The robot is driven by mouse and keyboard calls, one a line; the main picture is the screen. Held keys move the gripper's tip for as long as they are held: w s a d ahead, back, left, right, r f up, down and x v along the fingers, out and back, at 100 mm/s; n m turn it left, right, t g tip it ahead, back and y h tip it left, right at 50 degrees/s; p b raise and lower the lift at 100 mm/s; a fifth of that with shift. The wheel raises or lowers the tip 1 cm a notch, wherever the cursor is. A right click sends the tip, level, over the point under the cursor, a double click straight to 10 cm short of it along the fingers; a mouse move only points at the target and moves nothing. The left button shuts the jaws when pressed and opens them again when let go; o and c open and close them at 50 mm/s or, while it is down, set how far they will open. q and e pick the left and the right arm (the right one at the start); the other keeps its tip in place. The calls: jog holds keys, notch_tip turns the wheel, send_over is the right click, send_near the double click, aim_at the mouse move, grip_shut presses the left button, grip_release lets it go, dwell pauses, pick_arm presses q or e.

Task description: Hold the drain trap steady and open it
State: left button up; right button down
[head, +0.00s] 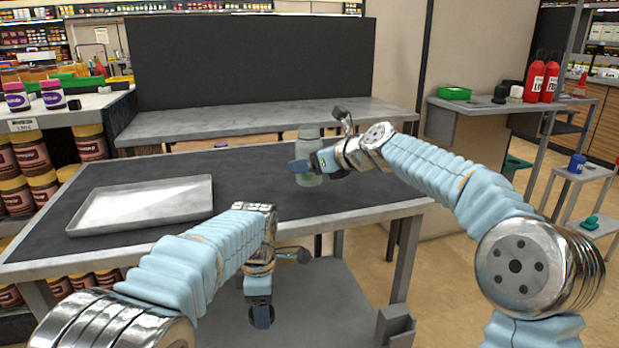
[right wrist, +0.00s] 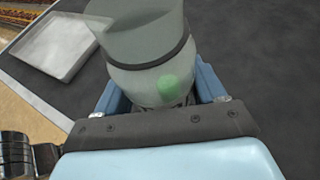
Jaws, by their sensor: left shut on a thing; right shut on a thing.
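The drain trap (head: 310,134) is a translucent grey-green, jar-like body, seen above the dark table at its right side. In the right wrist view the drain trap (right wrist: 146,48) has a dark band and a green spot low on its side. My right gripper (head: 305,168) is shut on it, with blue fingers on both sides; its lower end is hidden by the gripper. My left gripper (head: 262,312) points down in front of the table's front edge, apart from the trap. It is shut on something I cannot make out.
A shallow metal tray (head: 78,222) lies on the left of the dark-topped table (head: 250,165). A grey bench (head: 215,118) with a dark back panel stands behind. The tabletop between tray and trap is clear. A lower shelf (head: 335,300) shows under the front edge.

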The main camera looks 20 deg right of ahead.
jog(key=shift+w+d+f+b, duration=0.1)
jog(key=shift+f+b, duration=0.1)
jog(key=shift+f, duration=0.45)
jog(key=shift+w+a+f+b, duration=0.1)
jog(key=shift+w+f+b, duration=0.1)
jog(key=shift+f, duration=0.4)
jog(key=shift+w+d+f+b, duration=0.1)
jog(key=shift+f+b, duration=0.1)
jog(key=shift+f, duration=0.45)
jog(key=shift+f, duration=0.15)
jog(key=shift+c, duration=0.5)
grip_release()
